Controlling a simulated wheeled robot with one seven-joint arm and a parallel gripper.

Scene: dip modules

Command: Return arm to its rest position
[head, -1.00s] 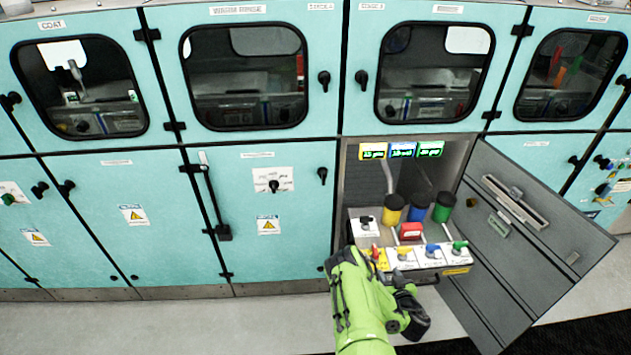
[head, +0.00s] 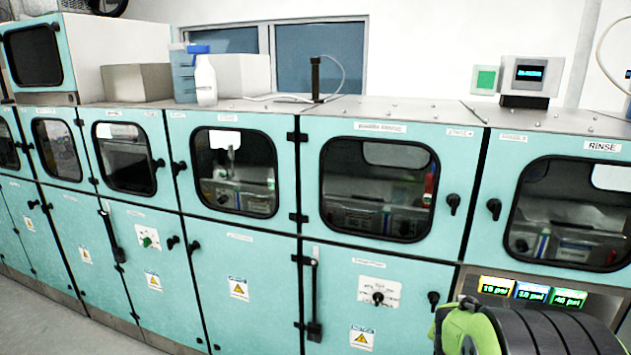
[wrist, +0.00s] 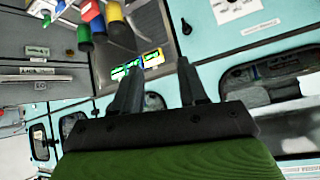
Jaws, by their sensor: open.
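My gripper (wrist: 160,92) shows in the wrist view with its two dark fingers apart and nothing between them. In the head view only part of my green and black arm shows at the lower right; the fingertips are hidden there. The open compartment with pressure displays (head: 533,292) reading in psi is just behind my arm in the head view. The wrist view also shows the displays (wrist: 138,66) beyond the fingers, with a red, a yellow and a blue cylinder (wrist: 97,28) at the upper left.
Teal cabinets (head: 238,270) with windows, black handles and warning labels run across the head view. A white bottle (head: 205,82) with a blue top and a small monitor (head: 529,76) stand on top. Grey floor (head: 40,318) is clear at the lower left.

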